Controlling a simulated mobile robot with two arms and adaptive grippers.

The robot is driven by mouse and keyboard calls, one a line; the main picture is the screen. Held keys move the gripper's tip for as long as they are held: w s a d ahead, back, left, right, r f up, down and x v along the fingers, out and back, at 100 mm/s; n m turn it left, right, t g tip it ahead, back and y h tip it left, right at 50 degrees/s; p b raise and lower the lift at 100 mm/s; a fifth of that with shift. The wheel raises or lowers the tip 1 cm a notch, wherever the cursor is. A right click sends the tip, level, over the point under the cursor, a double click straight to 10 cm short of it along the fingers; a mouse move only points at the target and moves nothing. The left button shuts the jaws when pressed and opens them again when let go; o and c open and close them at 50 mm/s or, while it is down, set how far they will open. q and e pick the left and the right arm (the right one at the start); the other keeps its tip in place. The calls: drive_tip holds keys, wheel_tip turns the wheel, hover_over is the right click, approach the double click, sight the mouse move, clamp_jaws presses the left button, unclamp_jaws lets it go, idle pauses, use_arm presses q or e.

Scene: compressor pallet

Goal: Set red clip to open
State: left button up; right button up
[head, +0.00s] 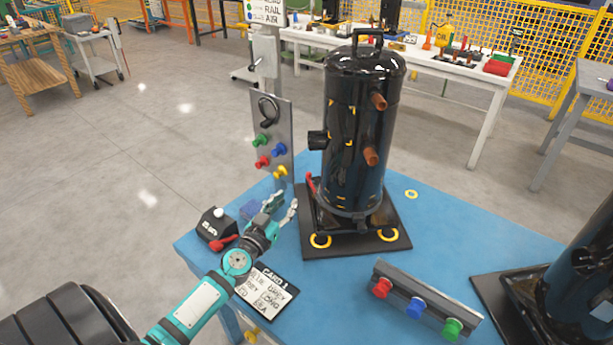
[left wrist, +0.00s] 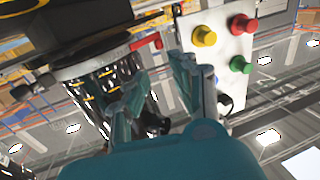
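The red clip (head: 311,183) stands up at the left edge of the compressor's black base plate (head: 345,242). In the left wrist view the red clip (left wrist: 147,41) sticks out beside the compressor base, beyond my fingertips. The black compressor (head: 352,150) stands upright on its plate on the blue table. My left gripper (head: 283,206) is just left of and in front of the clip, apart from it. In the left wrist view my left gripper (left wrist: 155,85) has its two fingers spread with nothing between them. My right gripper is not in view.
A grey panel (head: 284,108) with coloured knobs stands behind the gripper. A black box (head: 216,228) with a red lever and a card (head: 267,291) lie near my left arm. A rail (head: 425,299) with coloured buttons and a second compressor (head: 584,270) are to the right.

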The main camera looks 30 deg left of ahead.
sight(307, 176)
use_arm(q)
drive_tip(key=w, duration=0.3)
drive_tip(key=w+a+b, duration=0.1)
drive_tip(key=w, duration=0.7)
drive_tip(key=shift+w+a+f, duration=0.15)
drive_tip(key=shift+w+a, duration=0.05)
drive_tip(key=shift+w, duration=0.4)
drive_tip(key=c, duration=0.4)
clamp_jaws()
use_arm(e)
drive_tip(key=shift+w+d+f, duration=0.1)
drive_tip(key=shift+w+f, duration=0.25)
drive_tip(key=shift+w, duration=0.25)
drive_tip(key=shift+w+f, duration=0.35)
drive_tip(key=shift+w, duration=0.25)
